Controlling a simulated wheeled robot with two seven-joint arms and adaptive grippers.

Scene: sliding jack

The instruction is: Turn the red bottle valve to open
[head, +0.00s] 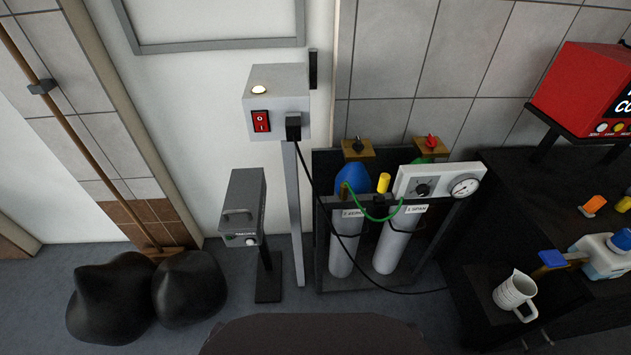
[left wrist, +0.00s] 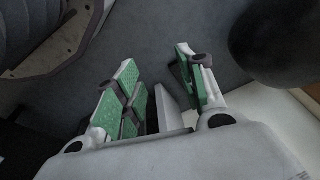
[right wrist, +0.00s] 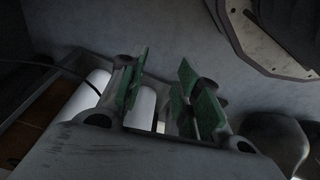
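The red bottle valve (head: 431,141) is a small red knob on top of the right-hand gas bottle (head: 398,243), which has a green shoulder and a white body. The left-hand gas bottle (head: 344,240) has a blue shoulder and a black valve (head: 357,145). Both bottles stand upright in a dark rack against the tiled wall. Neither gripper shows in the head view. My left gripper (left wrist: 160,75) is open and empty above the grey floor. My right gripper (right wrist: 162,75) is open and empty, with white bottle bodies partly visible behind its left finger.
A gauge panel (head: 450,180) and a yellow cylinder (head: 383,182) sit at the rack front, with a green hose and black cable nearby. A switch box (head: 280,100) on a post stands left. A dark bench (head: 540,190) with a jug (head: 515,293) stands right. Black bags (head: 190,288) lie left.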

